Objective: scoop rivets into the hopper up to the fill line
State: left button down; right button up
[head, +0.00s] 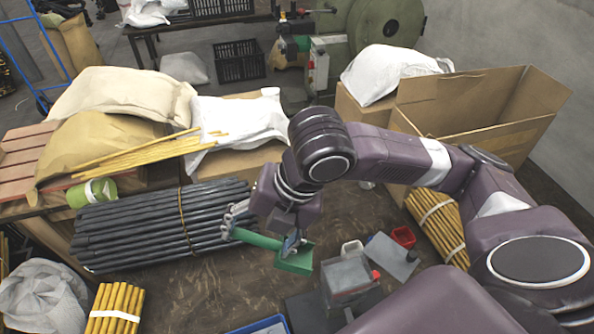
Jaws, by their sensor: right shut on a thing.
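My right gripper (263,232) reaches in from the right and points down over the middle of the bench. It is shut on a green scoop (295,259), whose boxy bowl hangs to the right of the fingers. The scoop is apart from a grey, partly see-through box (348,274), which may be the hopper, to its right. I cannot make out a fill line or any rivets. A blue tray (262,326) is cut off by the bottom edge, and its inside is mostly out of view. My left gripper is not in view.
Bundled dark rods (150,228) lie left of the gripper, with yellow rods (118,306) at the lower left. A small red container (403,236) and a grey plate (390,256) lie right of the scoop. An open cardboard box (480,105) stands at the back right.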

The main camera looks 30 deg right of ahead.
pick_arm(q)
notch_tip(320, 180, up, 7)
jog(key=p, duration=0.5)
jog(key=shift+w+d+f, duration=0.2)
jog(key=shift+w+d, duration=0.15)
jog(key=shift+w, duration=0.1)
pick_arm(e)
jog(key=w+d+r+m+g+h, duration=0.1)
jog(key=d+r+m+g+h, duration=0.1)
jog(key=d+r, duration=0.4)
jog(key=d+m+h, duration=0.1)
jog(key=d+m, duration=0.1)
jog(key=d, duration=0.1)
jog(key=shift+w+r, duration=0.2)
jog(key=shift+r, duration=0.2)
pick_arm(q)
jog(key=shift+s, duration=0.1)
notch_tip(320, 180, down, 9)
jog(key=b, duration=0.8)
jog(key=shift+b, duration=0.3)
pick_arm(e)
jog(key=shift+s+a+f+m+g+h, duration=0.35)
jog(key=shift+f+m, duration=1.1)
jog(key=shift+m, duration=2.6)
jog(key=shift+s+a+f+m+g+h, duration=0.1)
jog(key=shift+s+a+f+m, duration=0.4)
jog(key=shift+f+m, duration=2.3)
jog(key=shift+s+a+f+m+g+h, duration=0.2)
jog(key=shift+s+a+m, duration=0.25)
jog(key=shift+m, duration=4.9)
